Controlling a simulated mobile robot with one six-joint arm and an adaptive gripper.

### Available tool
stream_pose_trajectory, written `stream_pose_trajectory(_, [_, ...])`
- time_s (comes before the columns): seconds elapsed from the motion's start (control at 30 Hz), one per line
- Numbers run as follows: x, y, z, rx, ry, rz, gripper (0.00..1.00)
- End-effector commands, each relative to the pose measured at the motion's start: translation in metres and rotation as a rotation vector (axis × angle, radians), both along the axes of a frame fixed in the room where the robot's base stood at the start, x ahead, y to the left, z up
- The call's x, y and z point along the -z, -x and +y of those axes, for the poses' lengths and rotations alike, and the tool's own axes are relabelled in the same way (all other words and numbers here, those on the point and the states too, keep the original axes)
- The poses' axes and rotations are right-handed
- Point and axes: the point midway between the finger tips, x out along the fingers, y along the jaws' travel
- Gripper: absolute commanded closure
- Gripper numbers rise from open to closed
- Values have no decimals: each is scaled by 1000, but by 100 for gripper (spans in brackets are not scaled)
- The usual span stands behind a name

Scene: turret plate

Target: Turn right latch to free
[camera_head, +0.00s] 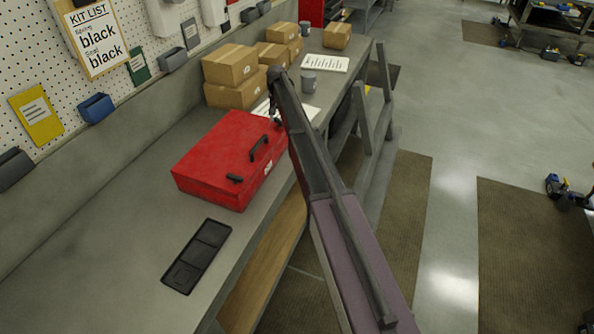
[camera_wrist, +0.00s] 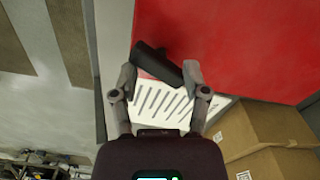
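The red case (camera_head: 230,155) lies on the workbench with a black handle (camera_head: 261,147) and a black latch (camera_head: 234,179) on its near side. In the wrist view, the red surface (camera_wrist: 250,45) carries another black latch (camera_wrist: 156,62), slanted down to the right. My gripper (camera_wrist: 158,72) has its two fingers apart, with that latch between or just beyond the tips. The right fingertip is very close to the latch's lower end; I cannot tell whether they touch. In the head view, my arm hides the latch, and my gripper (camera_head: 275,112) shows only in part at the case's far end.
A black tray (camera_head: 198,256) lies on the bench (camera_head: 110,240) in front of the case. Cardboard boxes (camera_head: 231,64) stand behind it, with a grey mug (camera_head: 308,80) and paper sheets (camera_head: 325,64) nearby. A pegboard wall runs along the left. The front-left bench top is clear.

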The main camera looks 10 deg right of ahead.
Motion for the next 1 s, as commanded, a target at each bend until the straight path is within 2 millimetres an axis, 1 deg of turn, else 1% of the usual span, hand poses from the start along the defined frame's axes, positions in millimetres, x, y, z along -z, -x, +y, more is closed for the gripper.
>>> stream_pose_trajectory(0.43, [0, 0, 0, 292, 0, 0, 41])
stream_pose_trajectory(0.5, [-11, 0, 0, 295, 0, 0, 41])
stream_pose_trajectory(1.0, [-52, 0, 0, 291, 0, 0, 41])
